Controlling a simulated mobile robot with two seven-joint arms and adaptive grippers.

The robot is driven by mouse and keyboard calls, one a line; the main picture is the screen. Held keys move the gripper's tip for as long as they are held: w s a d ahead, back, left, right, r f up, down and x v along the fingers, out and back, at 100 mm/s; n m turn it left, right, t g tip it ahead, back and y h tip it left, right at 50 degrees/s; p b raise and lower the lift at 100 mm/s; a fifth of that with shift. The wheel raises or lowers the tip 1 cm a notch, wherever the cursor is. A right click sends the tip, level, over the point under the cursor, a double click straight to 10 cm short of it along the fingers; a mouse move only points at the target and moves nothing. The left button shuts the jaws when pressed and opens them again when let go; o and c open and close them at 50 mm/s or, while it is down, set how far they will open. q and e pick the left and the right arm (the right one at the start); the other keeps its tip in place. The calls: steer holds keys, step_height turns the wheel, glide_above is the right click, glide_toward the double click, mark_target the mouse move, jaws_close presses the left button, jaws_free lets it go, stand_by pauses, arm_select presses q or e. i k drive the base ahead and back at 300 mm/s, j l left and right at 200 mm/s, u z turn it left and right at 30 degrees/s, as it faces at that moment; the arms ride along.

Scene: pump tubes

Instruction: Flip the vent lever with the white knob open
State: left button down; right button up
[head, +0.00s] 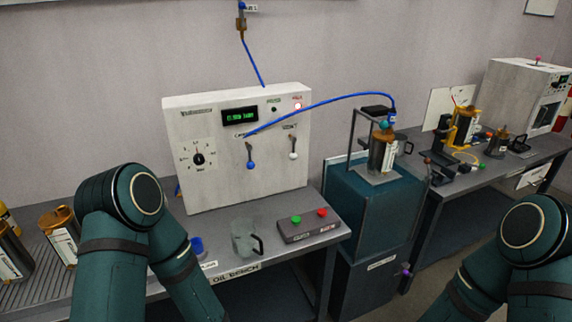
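The vent lever with the white knob (293,155) hangs on the lower right of the white control panel's front, its knob pointing down. A second lever with a blue knob (251,165) hangs to its left, also pointing down. The white panel (235,185) stands at the back of the bench. My two teal arms show at the lower left and lower right, both well apart from the levers. Neither gripper shows in the head view; both lie outside the picture.
On the bench (213,226) in front of the panel stand a clear jug (243,240) and a grey button box (309,226) with green and red buttons. A blue tube (330,98) arches from the panel to an amber canister (381,152) at right. Amber canisters stand far left.

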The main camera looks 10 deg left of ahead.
mark_target(293, 156)
steer(key=k+j+z, duration=0.1)
steer(key=k+j, duration=0.15)
steer(key=j, duration=0.25)
steer(key=k+j+z, duration=0.15)
steer(key=j, duration=0.35)
steer(key=k+j+z, duration=0.1)
steer(key=k+j, duration=0.3)
steer(key=k+j+z, duration=0.1)
steer(key=k+j, duration=0.2)
steer(key=j, duration=0.2)
steer(key=i+l+z, duration=0.15)
steer(key=i, duration=0.35)
steer(key=i+l+z, duration=0.2)
steer(key=i, duration=0.3)
steer(key=i+l+z, duration=0.15)
steer(key=i, duration=0.4)
